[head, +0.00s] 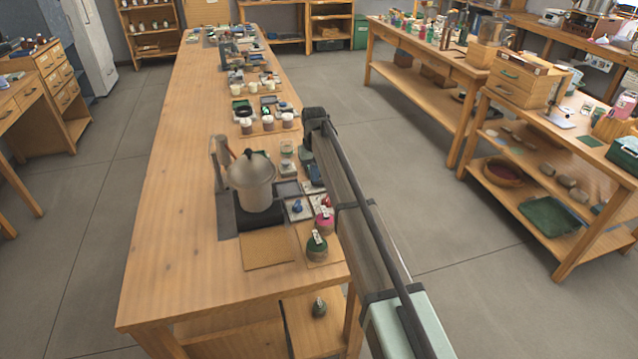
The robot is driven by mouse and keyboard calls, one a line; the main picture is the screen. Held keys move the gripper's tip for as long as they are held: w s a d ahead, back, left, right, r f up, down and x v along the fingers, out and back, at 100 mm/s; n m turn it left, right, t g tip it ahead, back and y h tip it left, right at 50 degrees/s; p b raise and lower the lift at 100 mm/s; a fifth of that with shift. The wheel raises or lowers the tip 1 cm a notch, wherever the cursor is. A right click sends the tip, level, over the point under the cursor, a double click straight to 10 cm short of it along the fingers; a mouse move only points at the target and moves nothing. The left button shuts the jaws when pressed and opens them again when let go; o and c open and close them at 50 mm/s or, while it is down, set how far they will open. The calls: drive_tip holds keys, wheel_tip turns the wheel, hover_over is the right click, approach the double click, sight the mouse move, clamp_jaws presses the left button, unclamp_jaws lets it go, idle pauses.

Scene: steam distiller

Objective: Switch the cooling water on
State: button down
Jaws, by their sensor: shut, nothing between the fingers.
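The distiller stands on the long wooden table: a pale metal pot with a domed lid (251,182) sits on a dark base (258,221), beside a grey upright. Just right of the pot is a small light plate with a blue part (297,207) on it. A small red part (326,201) lies further right. I cannot tell which of these, if any, is the cooling water control, or its setting. My arm comes in from the lower right and reaches over the table's right edge beside the distiller. I cannot make out my gripper or its fingers; the arm hides that area.
A pink-topped jar (324,222) and a green jar (317,247) stand near the table's right edge. A brown mat (267,249) lies in front of the pot. Several cups and small items line the table further back. The table's left side (175,200) is clear.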

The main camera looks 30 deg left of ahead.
drive_tip(key=shift+f, duration=0.35)
drive_tip(key=shift+r, duration=0.1)
idle(0.3)
drive_tip(key=shift+r, duration=3.4)
